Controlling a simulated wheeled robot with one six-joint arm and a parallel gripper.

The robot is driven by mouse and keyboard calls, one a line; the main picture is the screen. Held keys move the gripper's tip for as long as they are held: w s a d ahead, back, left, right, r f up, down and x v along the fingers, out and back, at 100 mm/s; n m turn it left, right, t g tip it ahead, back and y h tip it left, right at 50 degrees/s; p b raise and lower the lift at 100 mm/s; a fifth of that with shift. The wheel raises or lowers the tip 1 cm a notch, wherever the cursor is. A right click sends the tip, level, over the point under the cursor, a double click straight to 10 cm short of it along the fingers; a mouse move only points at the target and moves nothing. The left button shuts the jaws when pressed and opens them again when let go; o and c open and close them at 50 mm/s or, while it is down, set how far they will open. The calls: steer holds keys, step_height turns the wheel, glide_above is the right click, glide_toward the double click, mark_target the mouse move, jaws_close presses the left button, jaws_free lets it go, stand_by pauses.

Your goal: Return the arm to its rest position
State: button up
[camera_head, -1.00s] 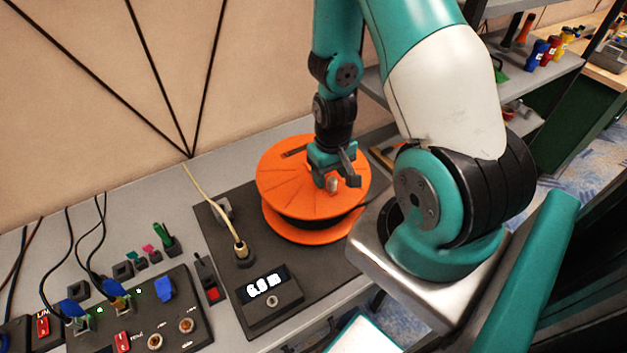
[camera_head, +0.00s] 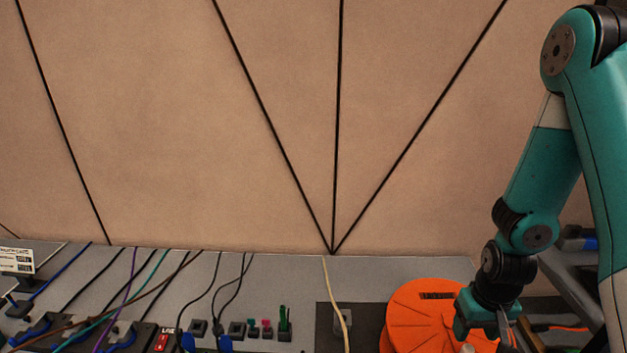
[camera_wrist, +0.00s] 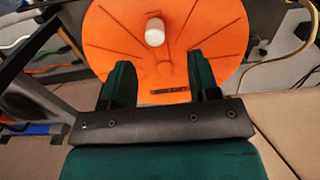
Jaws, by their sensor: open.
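My gripper (camera_head: 490,335) is at the lower right of the head view, pointing down over the orange spool (camera_head: 425,318). Its fingertips are partly cut off by the frame's bottom edge. In the wrist view my gripper (camera_wrist: 160,82) shows two dark green fingers spread apart with nothing between them. The orange disc of the spool (camera_wrist: 110,45) fills the view beyond the fingers. A small white knob (camera_wrist: 155,31) stands out from the disc, beyond the fingertips. I cannot tell the exact gap between fingers and disc.
A grey bench (camera_head: 270,275) runs along the beige wall (camera_head: 150,130). Several cables and dark connector boxes (camera_head: 40,330) fill its left part. A pale cable (camera_head: 337,300) rises beside the spool. A shelf (camera_head: 575,285) stands at the right, close to my arm. The space before the wall is clear.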

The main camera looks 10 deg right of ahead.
steer(key=w+a+r+n+t+y+b, duration=0.1)
steer(key=a+r+n+b, duration=0.1)
steer(key=a+r, duration=0.45)
steer(key=w+a+r+n+y+b, duration=0.2)
steer(key=a+r, duration=0.3)
steer(key=a, duration=0.3)
steer(key=s+a+r+n+g+y+b, duration=0.1)
steer(key=s+a+r+n+b, duration=0.1)
steer(key=s+a+r+n, duration=0.3)
steer(key=s+a+r, duration=0.4)
steer(key=s+a, duration=0.1)
steer(key=s, duration=0.1)
steer(key=shift+s+n+b, duration=0.2)
steer(key=shift+n+b, duration=0.15)
steer(key=shift+n, duration=0.05)
steer(key=shift+d, duration=0.15)
